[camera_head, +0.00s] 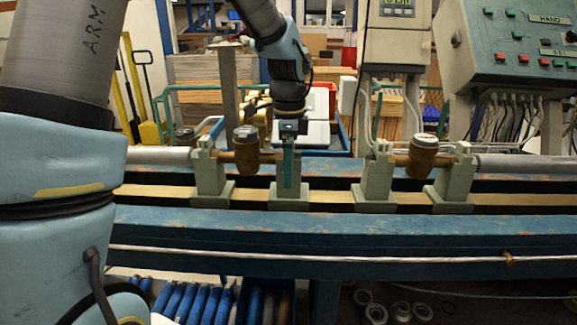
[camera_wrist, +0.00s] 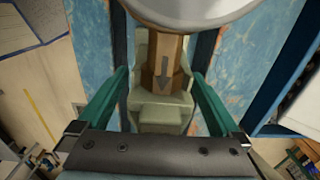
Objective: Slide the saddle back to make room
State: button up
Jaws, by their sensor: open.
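The grey-green saddle (camera_head: 291,202) stands on the bench rail, just right of the left brass meter (camera_head: 246,152). In the wrist view the stepped saddle (camera_wrist: 160,112) lies between the two green fingers of my gripper (camera_wrist: 160,74). A brass pipe end (camera_wrist: 164,58) with an arrow rests in its notch, below the round meter cap (camera_wrist: 190,10). My gripper (camera_head: 288,184) points down over the saddle in the head view. It is open, with visible gaps beside the saddle; finger contact is not seen. The finger hides part of the saddle in the head view.
Other saddles stand at the left (camera_head: 209,176), right of centre (camera_head: 376,186) and far right (camera_head: 455,182). A second brass meter (camera_head: 422,156) sits between the right pair. The blue bench beam (camera_head: 350,232) runs in front. A control box (camera_head: 515,50) hangs at the upper right.

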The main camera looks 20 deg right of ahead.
notch_tip(320, 180, up, 11)
jog(key=shift+f+b, duration=0.1)
jog(key=shift+b, duration=0.45)
